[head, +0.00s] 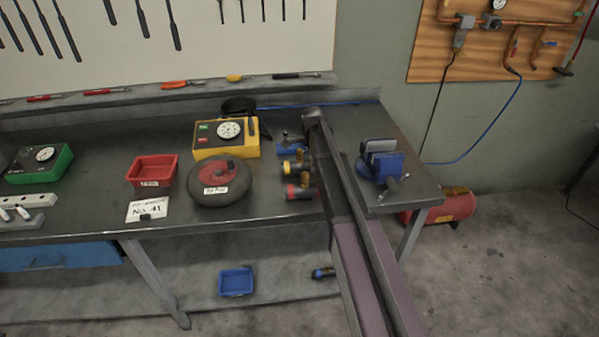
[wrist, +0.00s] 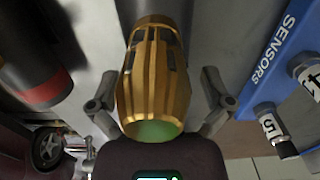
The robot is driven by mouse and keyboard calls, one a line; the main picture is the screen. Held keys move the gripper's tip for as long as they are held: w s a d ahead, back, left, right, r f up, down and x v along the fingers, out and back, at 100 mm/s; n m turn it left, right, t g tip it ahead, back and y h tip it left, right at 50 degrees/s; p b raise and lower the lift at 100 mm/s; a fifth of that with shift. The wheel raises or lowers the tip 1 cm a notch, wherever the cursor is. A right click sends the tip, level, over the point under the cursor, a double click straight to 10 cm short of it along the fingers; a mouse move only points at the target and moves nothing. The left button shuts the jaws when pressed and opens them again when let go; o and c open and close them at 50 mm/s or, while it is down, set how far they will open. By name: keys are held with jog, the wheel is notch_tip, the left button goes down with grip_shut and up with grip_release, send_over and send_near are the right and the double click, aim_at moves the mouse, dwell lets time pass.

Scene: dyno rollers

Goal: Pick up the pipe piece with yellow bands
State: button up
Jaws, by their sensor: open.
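In the head view, the pipe piece with yellow bands (head: 290,168) lies on the workbench, with a brass fitting at its right end. It is between a blue-banded pipe piece (head: 290,149) and a red-banded one (head: 299,192). My arm passes just right of them; I cannot make out its fingers there. In the wrist view my gripper (wrist: 158,78) is open, fingers spread either side of a ribbed golden piece (wrist: 155,75) with a greenish near end. I cannot tell whether this belongs to the yellow-banded pipe. A dark cylinder with a red band (wrist: 38,75) is at left.
A black and red round item (head: 220,182), a yellow gauge box (head: 226,139) and a red bin (head: 152,170) stand left of the pipes. A blue vise (head: 381,165) is to the right. A blue "SENSORS" block (wrist: 270,58) fills the wrist view's right side.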

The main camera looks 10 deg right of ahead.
jog(key=shift+f+b, duration=0.5)
jog(key=shift+f, duration=0.3)
jog(key=shift+c, duration=0.2)
jog(key=c, duration=1.3)
jog(key=shift+r, duration=0.2)
notch_tip(320, 180, up, 10)
jog(key=p, duration=1)
jog(key=shift+f, duration=0.15)
notch_tip(320, 180, up, 6)
jog(key=p, duration=0.5)
jog(key=shift+f+p, duration=0.15)
jog(key=shift+p, duration=0.25)
